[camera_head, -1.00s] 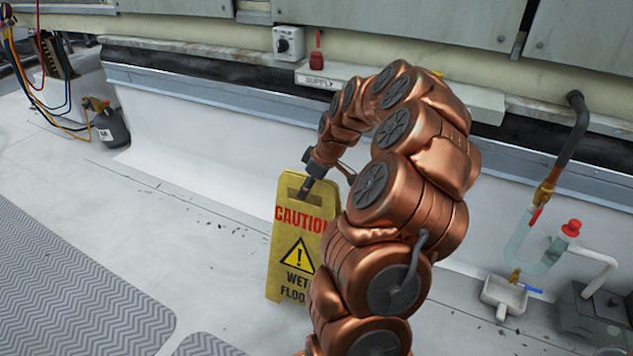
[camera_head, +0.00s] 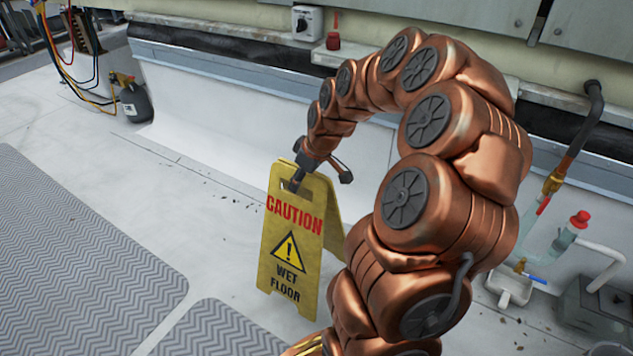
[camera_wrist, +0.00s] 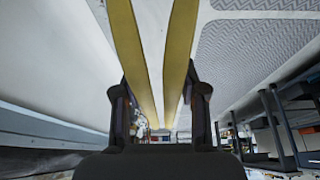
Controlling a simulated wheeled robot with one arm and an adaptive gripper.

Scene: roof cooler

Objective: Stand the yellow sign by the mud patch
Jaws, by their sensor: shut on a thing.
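The yellow sign (camera_head: 291,245) is a folding caution board with red "CAUTION" and black "WET FLOOR" lettering. It is upright, with its two panels spread apart at the bottom. My gripper (camera_head: 296,180) is shut on its top edge at the handle slot. In the wrist view the sign's yellow panels (camera_wrist: 180,60) run up between the dark fingers of my gripper (camera_wrist: 158,105). I cannot tell whether the sign's feet touch the floor. I cannot make out a clear mud patch; dark specks (camera_head: 238,192) lie on the pale floor behind the sign.
Grey ridged walkway mats (camera_head: 80,250) cover the floor at left and front. A low white curb wall (camera_head: 230,120) runs behind. A dark bottle with hoses (camera_head: 135,102) stands at the back left. A drain trap (camera_head: 512,285) with pipes is at right. Pale floor between is open.

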